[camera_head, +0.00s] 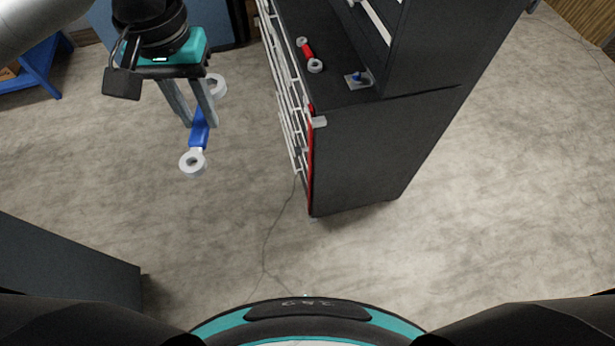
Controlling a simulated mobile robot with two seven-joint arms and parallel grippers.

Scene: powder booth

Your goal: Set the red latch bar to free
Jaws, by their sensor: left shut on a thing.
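A dark cabinet (365,150) stands right of centre. A narrow red bar (311,165) runs down its near left edge, with a light grey block (319,122) at its upper end. This may be the latch bar; its setting cannot be read. A second red piece (308,51), a short handle with pale ring ends, lies on the cabinet's dark top. My left gripper (202,122) is at upper left, clear of the cabinet, shut on a blue handle (198,137) with pale ring ends. The fingers hide part of that handle. My right gripper is out of view.
A pale wire rack (289,115) lines the cabinet's left side. A small blue knob on a grey plate (358,79) sits on its top. A dark box (70,270) stands at lower left, and a blue frame (40,70) at upper left. The floor between is clear.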

